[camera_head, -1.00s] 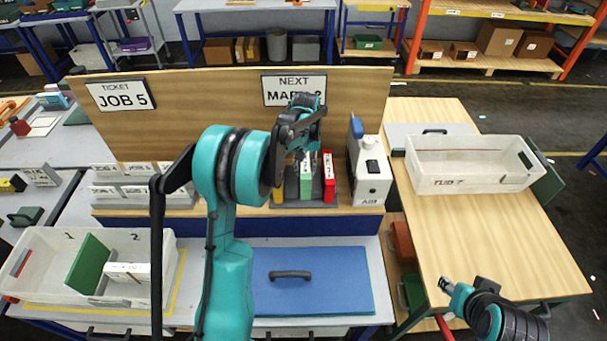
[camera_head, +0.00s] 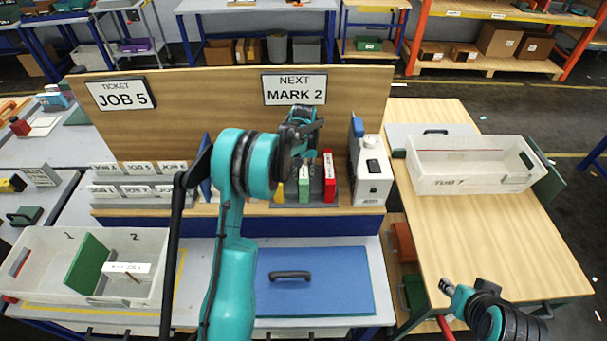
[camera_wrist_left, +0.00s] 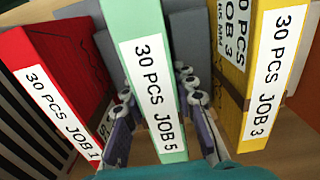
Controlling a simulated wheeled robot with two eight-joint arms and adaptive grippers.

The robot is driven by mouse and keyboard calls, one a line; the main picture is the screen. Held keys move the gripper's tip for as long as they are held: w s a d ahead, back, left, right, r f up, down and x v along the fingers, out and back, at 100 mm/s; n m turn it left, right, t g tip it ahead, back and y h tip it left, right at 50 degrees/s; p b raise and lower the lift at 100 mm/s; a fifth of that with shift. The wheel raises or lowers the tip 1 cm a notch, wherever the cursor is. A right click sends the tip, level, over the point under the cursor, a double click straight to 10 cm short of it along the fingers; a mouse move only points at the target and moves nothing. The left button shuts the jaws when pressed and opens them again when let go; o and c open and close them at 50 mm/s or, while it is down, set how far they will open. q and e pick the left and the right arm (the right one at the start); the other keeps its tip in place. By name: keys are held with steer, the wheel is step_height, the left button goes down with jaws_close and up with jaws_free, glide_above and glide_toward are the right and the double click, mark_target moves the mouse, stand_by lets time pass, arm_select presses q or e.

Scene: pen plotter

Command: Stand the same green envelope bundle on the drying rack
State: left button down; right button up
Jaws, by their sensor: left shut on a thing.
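The green envelope bundle (camera_head: 305,186), labelled "30 PCS JOB 5" in the left wrist view (camera_wrist_left: 148,70), stands upright in the grey drying rack (camera_head: 345,197). My left gripper (camera_wrist_left: 165,145) has a finger on each side of it and is shut on it. A red bundle (camera_head: 329,176) stands to its right in the head view. A yellow bundle (camera_wrist_left: 275,65), labelled JOB 3, stands on its other side. The bundle's lower edge is hidden. My right gripper (camera_head: 447,287) is over the right table's near edge; its jaw gap is unclear.
A white device (camera_head: 371,180) stands close right of the rack. A sign (camera_head: 294,90) reads "NEXT MARK 2". A tub with a green divider (camera_head: 90,262) stands front left, Tub 7 (camera_head: 470,184) on the right table. A blue panel with a handle (camera_head: 335,290) lies in front.

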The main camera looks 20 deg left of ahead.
arm_select(q)
steer(key=c, duration=1.2)
jaws_free()
steer(key=shift+f, duration=0.2)
